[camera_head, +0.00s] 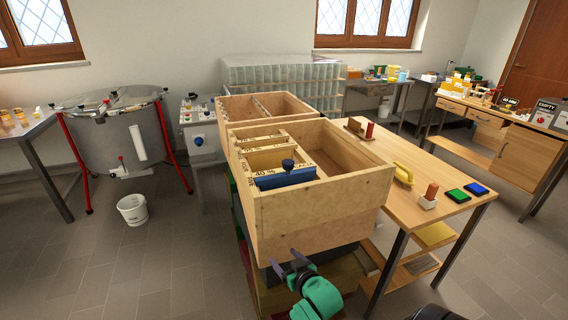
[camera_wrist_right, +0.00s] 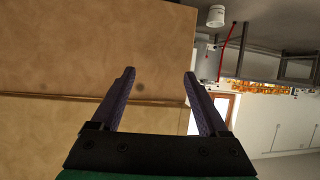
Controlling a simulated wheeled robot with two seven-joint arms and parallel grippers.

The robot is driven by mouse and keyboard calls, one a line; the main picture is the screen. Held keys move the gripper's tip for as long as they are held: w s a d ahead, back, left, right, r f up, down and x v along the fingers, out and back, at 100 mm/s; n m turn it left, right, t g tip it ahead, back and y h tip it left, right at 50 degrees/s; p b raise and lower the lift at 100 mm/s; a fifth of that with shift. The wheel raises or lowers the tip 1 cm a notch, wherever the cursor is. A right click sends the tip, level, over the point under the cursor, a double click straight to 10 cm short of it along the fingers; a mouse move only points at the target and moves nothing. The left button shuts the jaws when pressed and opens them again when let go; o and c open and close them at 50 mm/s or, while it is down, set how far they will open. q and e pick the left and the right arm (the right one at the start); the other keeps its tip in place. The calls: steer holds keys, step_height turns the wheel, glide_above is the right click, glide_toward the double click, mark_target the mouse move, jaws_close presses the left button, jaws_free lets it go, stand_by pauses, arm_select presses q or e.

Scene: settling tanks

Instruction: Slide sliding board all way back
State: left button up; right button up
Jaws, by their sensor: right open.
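A blue board (camera_head: 285,178) with a dark round knob (camera_head: 288,164) stands inside the front wooden box (camera_head: 310,220), which is open at the top. I take it to be the sliding board. Its lower part is hidden by the box's front wall. In the right wrist view the open fingers (camera_wrist_right: 160,75) point along the box's plain wooden wall (camera_wrist_right: 90,45).
A second wooden box (camera_head: 262,105) stands behind the first. A wooden table (camera_head: 400,165) on the right holds a yellow-handled tool (camera_head: 403,173) and green and blue pads. A steel tank (camera_head: 115,145) and white bucket (camera_head: 132,209) are at left. The floor at front left is clear.

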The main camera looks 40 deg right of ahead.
steer(key=d+r, duration=0.1)
steer(key=r, duration=0.3)
steer(key=d+r+t+h, duration=0.1)
steer(key=r, duration=0.3)
steer(key=d+r+t, duration=0.1)
steer(key=r, duration=0.3)
steer(key=shift+w+r+m+p, duration=0.1)
steer(key=shift+w+m+p, duration=0.05)
steer(key=shift+m+p, duration=0.25)
steer(key=m+t+h+p, duration=0.1)
steer(key=t+h, duration=0.1)
glide_toward(290, 167)
steer(key=p+x, duration=0.3)
steer(key=x, duration=0.9)
arm_select(q)
step_height(290, 167, up, 6)
steer(key=d, duration=0.2)
steer(key=shift+s+r, duration=0.15)
steer(key=shift+r, duration=0.05)
arm_select(e)
jaws_close()
